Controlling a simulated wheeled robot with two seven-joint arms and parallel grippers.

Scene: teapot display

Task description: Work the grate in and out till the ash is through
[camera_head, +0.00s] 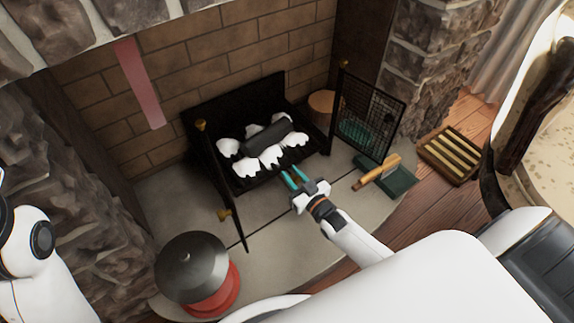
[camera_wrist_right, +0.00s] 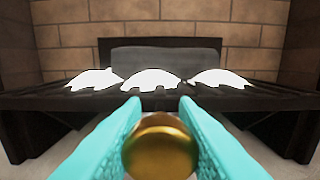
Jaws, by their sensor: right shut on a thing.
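The black grate (camera_head: 284,168) stands in the brick fireplace and holds several white ash lumps (camera_head: 271,157) and a dark log (camera_head: 267,136). In the right wrist view the grate's dark bars (camera_wrist_right: 60,98) lie straight ahead, with white lumps (camera_wrist_right: 152,80) on top. My right gripper (camera_head: 291,181) is at the grate's front edge. Its teal fingers are shut on a round brass knob (camera_wrist_right: 160,146). How the knob joins the grate is hidden. My left arm shows at the left edge of the head view, but its gripper is out of view.
Two mesh doors stand open, the right one (camera_head: 367,113) and the left one (camera_head: 229,197) beside my right gripper. A dark pot with a red base (camera_head: 192,268) stands front left. A green dustpan with a wooden-handled brush (camera_head: 378,172) and a slatted wooden rack (camera_head: 451,156) lie right.

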